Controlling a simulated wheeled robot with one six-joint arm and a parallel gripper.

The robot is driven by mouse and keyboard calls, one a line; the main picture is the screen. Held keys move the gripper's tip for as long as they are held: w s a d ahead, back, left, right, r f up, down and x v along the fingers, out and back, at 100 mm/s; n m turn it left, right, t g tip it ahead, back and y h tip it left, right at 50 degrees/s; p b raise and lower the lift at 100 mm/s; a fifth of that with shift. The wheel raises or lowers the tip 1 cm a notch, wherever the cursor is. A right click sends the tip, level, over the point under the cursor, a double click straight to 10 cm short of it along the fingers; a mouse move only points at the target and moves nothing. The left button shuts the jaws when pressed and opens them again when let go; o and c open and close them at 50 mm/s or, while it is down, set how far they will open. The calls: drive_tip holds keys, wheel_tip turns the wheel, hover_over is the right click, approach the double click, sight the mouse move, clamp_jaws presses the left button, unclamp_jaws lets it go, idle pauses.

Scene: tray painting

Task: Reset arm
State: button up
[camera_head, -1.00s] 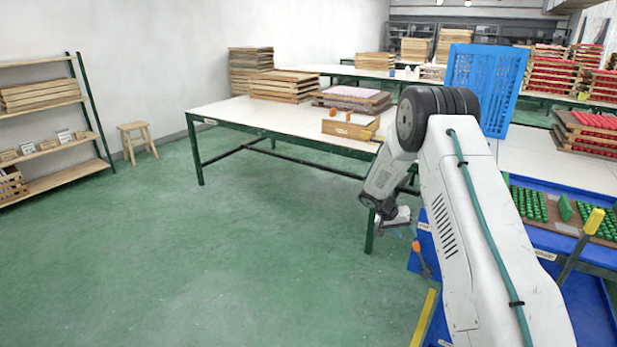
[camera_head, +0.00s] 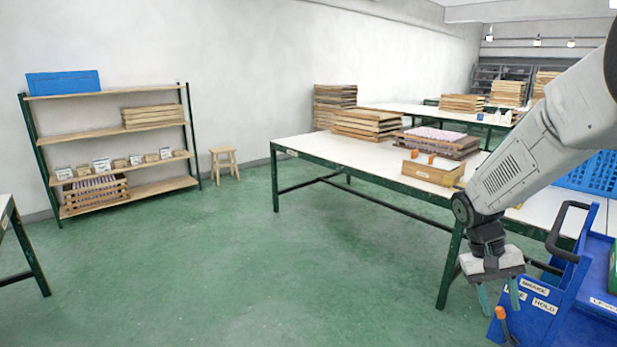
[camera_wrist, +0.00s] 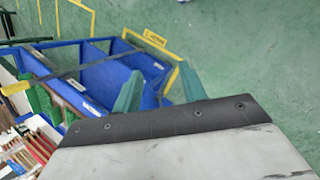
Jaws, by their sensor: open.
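My gripper (camera_head: 498,298) is open and empty in the head view. It points down over the green floor, to the left of the blue cart (camera_head: 563,310). Its two green fingers stand apart. In the wrist view the fingers of my gripper (camera_wrist: 157,92) show spread above the grey gripper body, with the blue cart (camera_wrist: 105,80) beyond them. Nothing is between the fingers.
A white table (camera_head: 352,165) with green legs stands behind my gripper, holding wooden trays (camera_head: 367,123) and a wooden box (camera_head: 433,172). A shelf rack (camera_head: 110,134) and a stool (camera_head: 224,163) stand by the wall. The floor (camera_head: 260,270) at centre left is clear.

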drive_tip(key=s+a+r+n+t+y, duration=0.1)
drive_tip(key=s+a+r, duration=0.3)
drive_tip(key=s, duration=0.3)
drive_tip(key=s+a+r+n+t+y, duration=0.1)
drive_tip(key=s+a+r+t, duration=0.1)
drive_tip(key=s+a+r, duration=0.3)
drive_tip(key=s+a+r+n+t+y, duration=0.1)
drive_tip(key=s+a+r+t, duration=0.1)
drive_tip(key=s+a+r, duration=0.3)
drive_tip(key=shift+s+a, duration=0.15)
drive_tip(key=shift+s, duration=2.25)
drive_tip(key=shift+c, duration=0.6)
